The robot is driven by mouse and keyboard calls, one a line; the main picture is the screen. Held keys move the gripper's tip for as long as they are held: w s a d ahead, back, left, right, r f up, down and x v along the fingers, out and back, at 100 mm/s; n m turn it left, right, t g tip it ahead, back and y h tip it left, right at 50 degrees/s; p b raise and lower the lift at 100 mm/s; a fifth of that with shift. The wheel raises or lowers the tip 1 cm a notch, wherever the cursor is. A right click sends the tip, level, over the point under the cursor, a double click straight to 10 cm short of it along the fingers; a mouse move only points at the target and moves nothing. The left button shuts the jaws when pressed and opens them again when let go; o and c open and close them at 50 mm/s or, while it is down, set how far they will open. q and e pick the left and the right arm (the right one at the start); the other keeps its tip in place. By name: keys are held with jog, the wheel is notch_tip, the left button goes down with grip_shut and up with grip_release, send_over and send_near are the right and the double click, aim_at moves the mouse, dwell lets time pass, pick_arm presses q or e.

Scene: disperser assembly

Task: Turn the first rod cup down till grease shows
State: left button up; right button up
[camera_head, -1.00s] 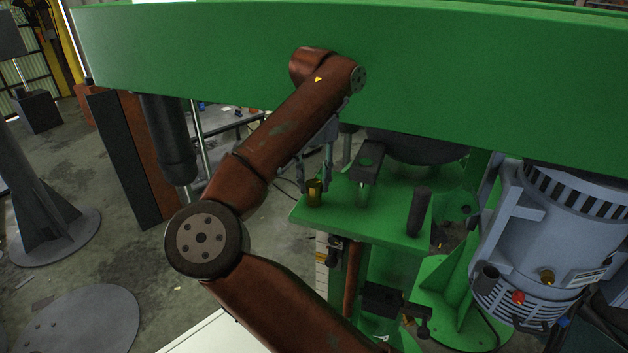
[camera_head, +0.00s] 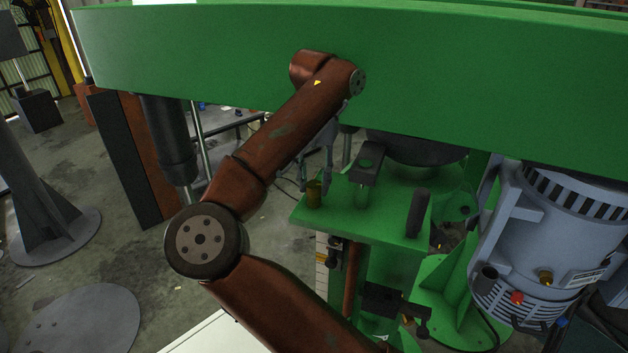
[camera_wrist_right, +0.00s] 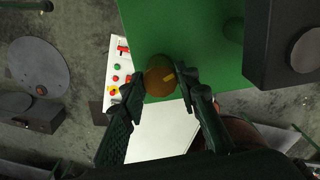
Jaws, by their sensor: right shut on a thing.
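The brass rod cup (camera_head: 314,194) stands upright at the left corner of the green machine plate (camera_head: 385,222). My right gripper (camera_wrist_right: 160,82) is shut on the cup, one finger on each side. In the head view the right gripper (camera_head: 318,178) is partly hidden behind my rust-coloured forearm. I cannot make out any grease at the cup. My left gripper is not in view.
A large green beam (camera_head: 430,75) spans above the plate, close to my arm. A dark upright handle (camera_head: 418,212) and a clamp block (camera_head: 367,165) stand on the plate. A grey motor (camera_head: 555,240) is at the right. A control panel with buttons (camera_wrist_right: 117,75) lies beside the plate.

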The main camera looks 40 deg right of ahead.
jog(key=m, duration=0.3)
jog(key=shift+r+m+p, duration=0.1)
jog(key=shift+m+p, duration=0.25)
jog(key=shift+m, duration=0.05)
jog(key=m, duration=0.3)
jog(key=shift+m+p, duration=0.3)
jog(key=shift+p, duration=0.1)
jog(key=m, duration=0.3)
jog(key=shift+m+p, duration=0.3)
jog(key=shift+p, duration=0.1)
jog(key=m, duration=0.3)
jog(key=shift+m+p, duration=0.3)
jog(key=shift+p, duration=0.05)
jog(key=m, duration=0.3)
jog(key=shift+m+p, duration=0.3)
jog(key=shift+p, duration=0.1)
jog(key=m, duration=0.3)
jog(key=shift+m+p, duration=0.3)
jog(key=shift+m, duration=0.1)
jog(key=m+p, duration=0.1)
jog(key=m, duration=0.4)
jog(key=shift+m, duration=0.7)
